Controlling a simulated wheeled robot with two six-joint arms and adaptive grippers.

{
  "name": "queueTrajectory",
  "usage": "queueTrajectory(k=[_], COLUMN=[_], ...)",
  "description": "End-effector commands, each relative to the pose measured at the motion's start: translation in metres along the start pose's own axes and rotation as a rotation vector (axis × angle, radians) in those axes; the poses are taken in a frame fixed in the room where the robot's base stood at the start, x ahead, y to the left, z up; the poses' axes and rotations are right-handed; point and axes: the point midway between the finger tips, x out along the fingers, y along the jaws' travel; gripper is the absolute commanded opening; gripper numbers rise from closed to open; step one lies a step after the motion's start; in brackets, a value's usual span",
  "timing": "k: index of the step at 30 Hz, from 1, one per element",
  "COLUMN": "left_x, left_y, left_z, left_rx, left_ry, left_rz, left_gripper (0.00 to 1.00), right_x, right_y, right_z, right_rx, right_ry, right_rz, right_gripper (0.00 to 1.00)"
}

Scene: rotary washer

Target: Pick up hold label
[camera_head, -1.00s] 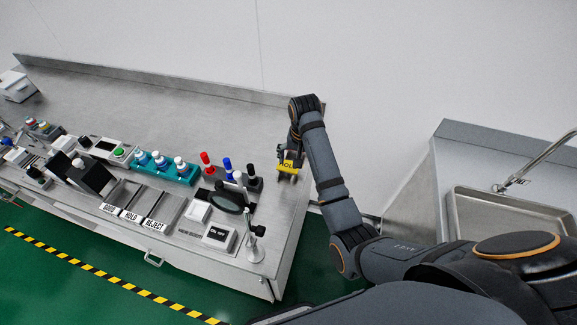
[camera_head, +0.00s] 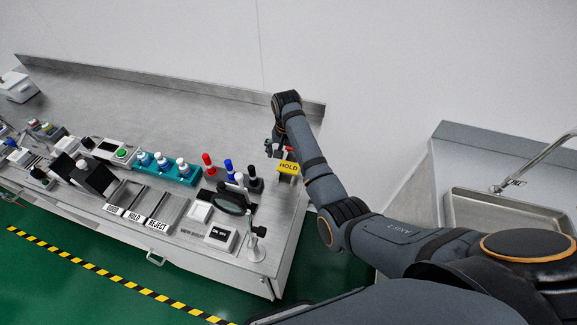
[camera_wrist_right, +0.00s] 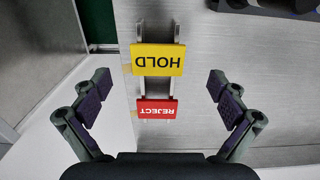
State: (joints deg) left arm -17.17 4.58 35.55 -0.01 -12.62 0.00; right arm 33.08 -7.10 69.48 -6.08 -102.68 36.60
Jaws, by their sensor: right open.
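The yellow HOLD label (camera_head: 288,168) stands near the right end of the steel bench. In the right wrist view the HOLD label (camera_wrist_right: 158,60) appears upside down, on a metal holder with two rails, farther from the camera than the red REJECT label (camera_wrist_right: 157,109). My right gripper (camera_wrist_right: 160,95) is open and empty, its fingers apart on either side of the labels and touching neither. In the head view my right gripper (camera_head: 274,148) is just left of and behind the HOLD label, partly hidden by my wrist. My left gripper is not in view.
Red, blue and black-capped bottles (camera_head: 229,171) stand left of the label, near a magnifier (camera_head: 232,203) on a stand. Bins marked GOOD, HOLD and REJECT (camera_head: 157,225) sit at the front. The bench's right edge is close. A sink (camera_head: 505,215) stands at right.

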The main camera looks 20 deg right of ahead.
Motion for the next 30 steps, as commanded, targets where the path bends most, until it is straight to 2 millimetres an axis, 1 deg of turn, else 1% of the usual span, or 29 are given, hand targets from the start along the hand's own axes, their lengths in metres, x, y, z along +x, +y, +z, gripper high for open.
queueTrajectory(k=[1,2,4,6,8,30], left_x=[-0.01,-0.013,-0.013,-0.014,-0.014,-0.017], left_y=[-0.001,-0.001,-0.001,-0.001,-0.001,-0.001], left_z=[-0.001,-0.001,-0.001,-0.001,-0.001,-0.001], left_rx=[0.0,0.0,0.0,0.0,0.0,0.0], left_ry=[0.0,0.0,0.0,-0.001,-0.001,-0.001], left_rz=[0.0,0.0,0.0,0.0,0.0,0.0], left_gripper=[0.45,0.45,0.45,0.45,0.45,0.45], right_x=[0.005,0.01,0.024,0.033,0.037,0.043], right_y=[0.003,0.003,0.003,0.003,0.003,0.003], right_z=[0.002,0.003,0.003,0.002,0.002,0.002], right_rx=[0.0,0.0,0.0,-0.001,-0.001,0.0], right_ry=[-0.005,-0.004,-0.003,-0.002,-0.001,0.0], right_rz=[0.004,0.004,0.003,0.002,0.001,0.0], right_gripper=[0.97,0.97,0.97,0.97,0.97,0.97])
